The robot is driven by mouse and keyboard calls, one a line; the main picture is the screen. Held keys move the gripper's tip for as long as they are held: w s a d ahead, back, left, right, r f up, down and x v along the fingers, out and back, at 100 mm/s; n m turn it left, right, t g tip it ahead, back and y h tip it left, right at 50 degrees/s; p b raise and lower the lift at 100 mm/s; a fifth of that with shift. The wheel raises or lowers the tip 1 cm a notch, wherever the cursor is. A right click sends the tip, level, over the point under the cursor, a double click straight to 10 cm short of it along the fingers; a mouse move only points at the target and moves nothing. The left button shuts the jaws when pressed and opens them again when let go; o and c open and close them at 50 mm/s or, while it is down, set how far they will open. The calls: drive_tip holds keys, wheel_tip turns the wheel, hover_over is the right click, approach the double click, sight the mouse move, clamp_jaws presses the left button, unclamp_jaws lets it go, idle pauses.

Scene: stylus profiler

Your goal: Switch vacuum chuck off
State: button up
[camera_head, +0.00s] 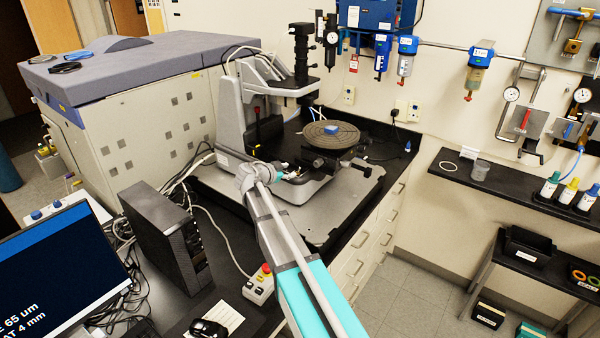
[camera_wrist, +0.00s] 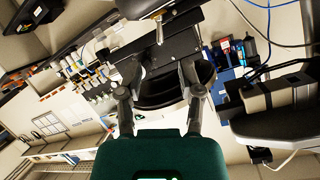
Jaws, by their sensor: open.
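The stylus profiler (camera_head: 245,105) stands on the dark bench. Its round chuck (camera_head: 345,145) carries a small blue piece (camera_head: 332,129). My gripper (camera_head: 293,176) is just in front of and below the chuck, close to the stage's left side. In the wrist view my gripper (camera_wrist: 160,106) has its two fingers spread, with nothing between them. A black block (camera_wrist: 165,55) with a small metal lever-like part (camera_wrist: 159,30) lies beyond the fingertips. I cannot tell for sure whether this part is the vacuum switch. Contact with the fingers is not visible.
A black computer tower (camera_head: 168,235), a monitor (camera_head: 65,270) and a box with a red button (camera_head: 262,283) stand left of my arm. A large grey-topped cabinet (camera_head: 140,100) is behind left. Air regulators (camera_head: 405,60) hang on the wall.

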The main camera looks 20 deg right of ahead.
sight(300, 168)
drive_tip(key=shift+b+x, duration=1.05)
drive_tip(key=shift+x, duration=2.55)
clamp_jaws()
